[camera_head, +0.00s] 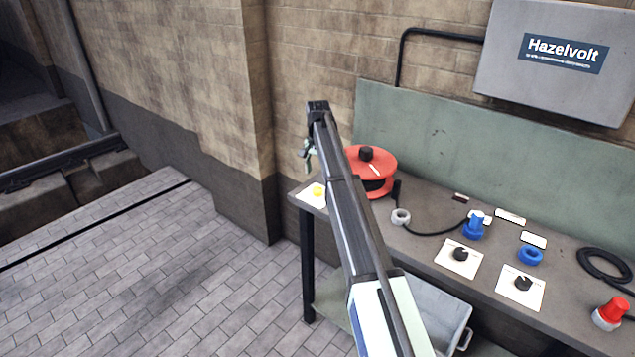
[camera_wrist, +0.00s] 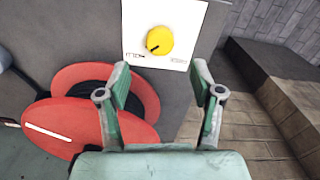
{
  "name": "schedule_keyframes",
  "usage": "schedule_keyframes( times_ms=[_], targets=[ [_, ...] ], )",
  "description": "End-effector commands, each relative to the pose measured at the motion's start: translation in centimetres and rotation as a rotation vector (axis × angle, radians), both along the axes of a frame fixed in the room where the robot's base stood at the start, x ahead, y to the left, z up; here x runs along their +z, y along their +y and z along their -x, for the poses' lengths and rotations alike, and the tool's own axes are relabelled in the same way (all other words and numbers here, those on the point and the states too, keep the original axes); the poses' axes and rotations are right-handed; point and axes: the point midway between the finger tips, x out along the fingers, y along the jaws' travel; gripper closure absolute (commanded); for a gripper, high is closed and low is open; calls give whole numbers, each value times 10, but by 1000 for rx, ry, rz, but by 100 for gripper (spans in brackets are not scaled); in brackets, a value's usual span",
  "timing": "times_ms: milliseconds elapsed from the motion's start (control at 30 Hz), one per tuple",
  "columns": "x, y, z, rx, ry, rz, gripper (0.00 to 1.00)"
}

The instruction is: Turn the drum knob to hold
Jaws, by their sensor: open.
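A round yellow knob (camera_wrist: 159,41) with a dark pointer mark sits on a white card (camera_wrist: 185,18) on the bench. The mark points toward the lower left in the wrist view. Small labels lie to both sides below the knob, too blurred to read surely. The knob also shows in the head view (camera_head: 319,191) at the bench's left end. A red drum (camera_head: 382,163) stands beside it, and fills the left of the wrist view (camera_wrist: 75,125). My gripper (camera_wrist: 162,75) is open and empty, its green fingers apart from the knob. In the head view the arm partly hides the gripper.
The bench (camera_head: 425,218) carries two black knobs on white cards (camera_head: 458,256), a blue plug (camera_head: 474,226), a blue ring (camera_head: 530,256) and a red-topped plug (camera_head: 609,313). A grey bin (camera_head: 443,310) is below. The brick wall is behind; the floor at left is clear.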

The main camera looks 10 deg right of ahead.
Motion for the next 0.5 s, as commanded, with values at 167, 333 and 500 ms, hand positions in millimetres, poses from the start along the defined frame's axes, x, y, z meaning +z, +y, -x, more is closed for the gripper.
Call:
schedule_keyframes(
  times_ms=[167, 333, 500],
  targets=[
    [28, 0, -1, 0, -1, 0, 34],
    [41, 0, 0, -1, 1, 0, 34],
    [43, 0, 0, -1, 1, 0, 34]
  ],
)
